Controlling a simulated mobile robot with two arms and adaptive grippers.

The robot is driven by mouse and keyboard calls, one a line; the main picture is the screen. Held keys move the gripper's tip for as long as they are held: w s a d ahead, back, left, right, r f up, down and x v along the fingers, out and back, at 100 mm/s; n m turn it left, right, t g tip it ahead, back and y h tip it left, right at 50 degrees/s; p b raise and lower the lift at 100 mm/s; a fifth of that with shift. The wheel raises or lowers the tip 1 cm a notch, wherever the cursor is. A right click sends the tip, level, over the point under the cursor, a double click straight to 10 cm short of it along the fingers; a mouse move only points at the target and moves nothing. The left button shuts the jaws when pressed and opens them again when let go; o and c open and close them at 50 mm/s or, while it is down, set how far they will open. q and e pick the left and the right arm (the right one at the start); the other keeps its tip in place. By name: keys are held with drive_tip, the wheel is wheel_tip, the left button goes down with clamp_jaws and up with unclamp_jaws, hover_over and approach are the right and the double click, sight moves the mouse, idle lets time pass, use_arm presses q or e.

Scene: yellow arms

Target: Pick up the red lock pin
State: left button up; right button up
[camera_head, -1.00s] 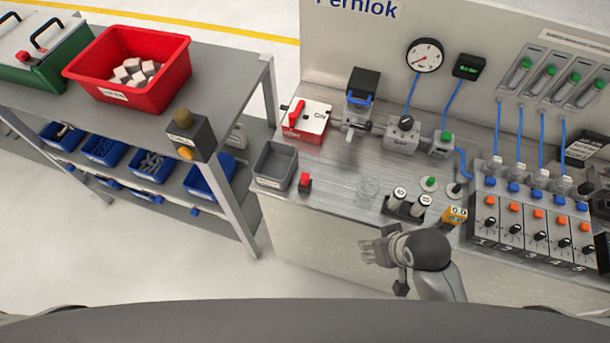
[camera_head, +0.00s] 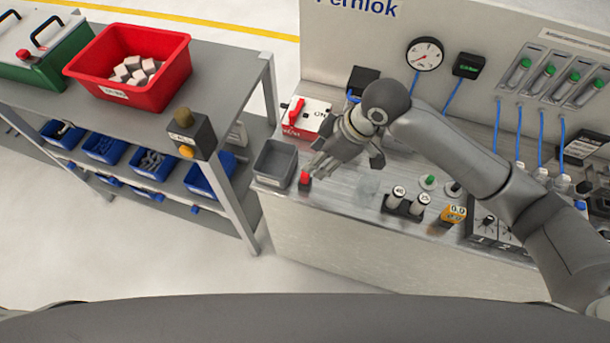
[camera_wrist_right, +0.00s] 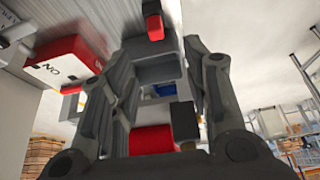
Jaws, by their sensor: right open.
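The red lock pin (camera_head: 305,178) is a small red piece with a dark lower part, on the bench near its left front edge, right beside a grey bin. In the right wrist view the red pin (camera_wrist_right: 154,27) shows at the top, between and just beyond the fingertips. My right gripper (camera_head: 345,164) is open and empty, above the bench and to the right of the pin, apart from it. Its two fingers (camera_wrist_right: 160,45) are spread in the wrist view. My left gripper is not in view.
The grey bin (camera_head: 273,165) stands left of the pin. A red and white switch box (camera_head: 307,118) is behind. A shelf with a red crate (camera_head: 128,98) and a button box (camera_head: 188,135) is on the left.

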drive_tip(key=d+r, duration=0.1)
drive_tip(key=p, duration=0.2)
hover_over(306, 174)
drive_tip(key=d, duration=0.2)
wheel_tip(306, 174, down, 6)
drive_tip(key=f, duration=0.1)
drive_tip(key=a+f+p, duration=0.1)
drive_tip(key=shift+s+a+f+h, duration=0.2)
drive_tip(key=shift+f+h, duration=0.1)
drive_tip(key=shift+f, duration=0.05)
drive_tip(key=shift+w+a+f+p, duration=0.1)
drive_tip(key=shift+a+f+p, duration=0.15)
drive_tip(key=shift+f, duration=0.35)
drive_tip(key=c, duration=0.9)
